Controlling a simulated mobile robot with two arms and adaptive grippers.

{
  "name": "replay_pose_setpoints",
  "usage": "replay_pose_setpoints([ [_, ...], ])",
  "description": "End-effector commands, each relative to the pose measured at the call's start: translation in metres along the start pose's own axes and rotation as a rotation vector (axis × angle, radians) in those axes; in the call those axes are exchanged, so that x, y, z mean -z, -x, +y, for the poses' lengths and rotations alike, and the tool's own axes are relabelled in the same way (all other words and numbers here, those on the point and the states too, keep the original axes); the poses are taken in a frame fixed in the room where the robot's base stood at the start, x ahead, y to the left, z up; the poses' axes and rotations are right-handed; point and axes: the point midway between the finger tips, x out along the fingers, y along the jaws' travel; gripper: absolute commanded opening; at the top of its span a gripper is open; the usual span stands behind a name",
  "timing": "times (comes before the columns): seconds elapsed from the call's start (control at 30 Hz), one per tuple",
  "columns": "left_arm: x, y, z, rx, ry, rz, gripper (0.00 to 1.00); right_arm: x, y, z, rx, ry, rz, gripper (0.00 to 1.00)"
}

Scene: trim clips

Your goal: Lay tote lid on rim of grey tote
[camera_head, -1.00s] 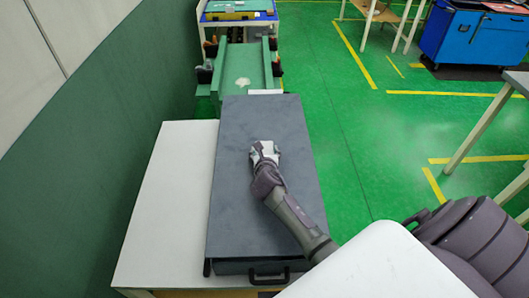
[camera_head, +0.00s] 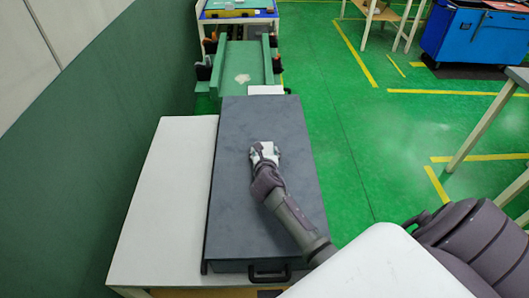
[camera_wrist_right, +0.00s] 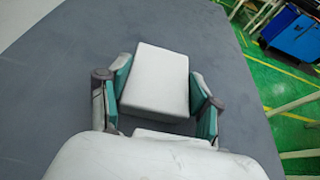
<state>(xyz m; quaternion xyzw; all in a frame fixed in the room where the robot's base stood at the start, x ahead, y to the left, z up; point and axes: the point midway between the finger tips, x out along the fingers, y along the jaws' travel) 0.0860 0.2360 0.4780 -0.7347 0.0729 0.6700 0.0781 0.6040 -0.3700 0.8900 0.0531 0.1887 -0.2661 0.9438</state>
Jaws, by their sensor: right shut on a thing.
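The tote lid (camera_head: 240,200) is a long dark grey slab above the grey tote, covering its opening in the head view. Of the grey tote (camera_head: 230,267), only a thin strip of near wall and a black handle show below the lid's near edge. I cannot tell whether the lid touches the rim all round. My right gripper (camera_head: 264,151) is over the middle of the lid, shut on its pale block-shaped grip. In the right wrist view this grip (camera_wrist_right: 157,80) sits between the teal finger pads, with the lid's surface (camera_wrist_right: 70,60) around it. My left gripper is out of view.
The tote stands on a white table (camera_head: 165,200), whose left part is clear. A green conveyor-like channel (camera_head: 243,75) lies beyond it. A green wall (camera_head: 100,150) runs along the left. A blue cabinet (camera_head: 478,38) stands far right, with open green floor between.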

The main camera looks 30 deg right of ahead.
Motion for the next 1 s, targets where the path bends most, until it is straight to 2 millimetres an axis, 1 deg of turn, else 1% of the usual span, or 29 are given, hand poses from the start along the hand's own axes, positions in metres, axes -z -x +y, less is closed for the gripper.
replay_pose_setpoints([
  [0.83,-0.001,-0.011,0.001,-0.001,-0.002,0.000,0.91,0.015,-0.007,0.000,-0.001,0.001,-0.003,0.16],
  [0.87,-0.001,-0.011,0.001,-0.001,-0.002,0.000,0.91,0.015,-0.007,0.000,-0.001,0.001,-0.003,0.66],
  [1.0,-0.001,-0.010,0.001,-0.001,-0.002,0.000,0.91,0.014,-0.007,0.000,-0.001,0.000,-0.003,0.89],
])
